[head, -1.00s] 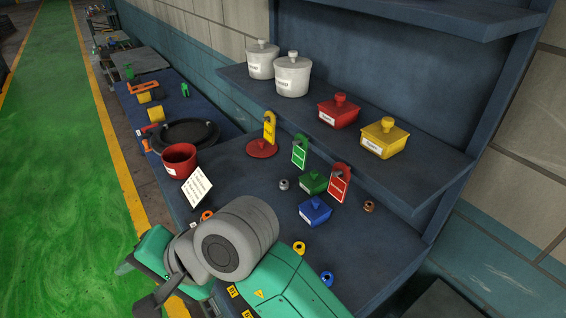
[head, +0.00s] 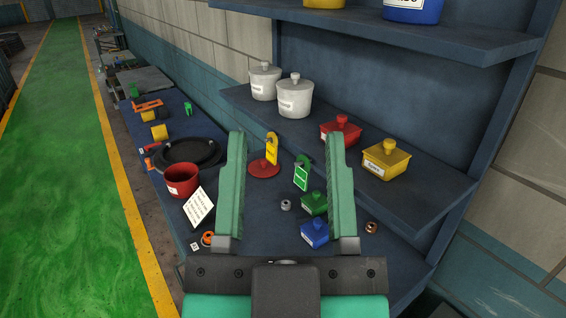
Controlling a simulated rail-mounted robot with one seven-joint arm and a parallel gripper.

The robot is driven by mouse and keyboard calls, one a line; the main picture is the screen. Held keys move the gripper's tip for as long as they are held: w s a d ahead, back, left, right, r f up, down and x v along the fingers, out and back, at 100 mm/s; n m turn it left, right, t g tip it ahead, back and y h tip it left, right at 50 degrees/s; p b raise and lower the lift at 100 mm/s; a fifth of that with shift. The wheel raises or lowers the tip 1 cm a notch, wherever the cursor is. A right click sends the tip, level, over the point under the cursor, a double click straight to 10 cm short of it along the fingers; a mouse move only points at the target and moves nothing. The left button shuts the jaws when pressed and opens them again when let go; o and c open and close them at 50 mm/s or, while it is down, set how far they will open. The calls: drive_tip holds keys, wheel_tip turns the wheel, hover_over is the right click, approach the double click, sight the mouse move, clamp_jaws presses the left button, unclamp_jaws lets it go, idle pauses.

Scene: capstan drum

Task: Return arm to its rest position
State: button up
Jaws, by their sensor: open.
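My gripper (head: 287,150) is in the head view, low and centre, close to the camera. Its two long green fingers point up the picture, wide apart, with nothing between them in their grasp. Behind and between them the blue bench shows, with a yellow tag on a red round base (head: 264,168) and a green tag (head: 301,172). My gripper appears raised above the bench. The gripper's dark body hides the near part of the bench, and the right finger covers the place where the red tag stood in view.
A shelf (head: 400,185) at the right holds white pots (head: 295,97), a red box (head: 341,131) and a yellow box (head: 386,160). Green (head: 314,203) and blue (head: 314,234) lidded boxes, a red pot (head: 182,180) and a card (head: 199,207) are on the bench. The green floor lane (head: 60,180) is clear.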

wheel_tip(320, 180, up, 22)
drive_tip(key=p, duration=2.2)
drive_tip(key=shift+a+r, duration=0.1)
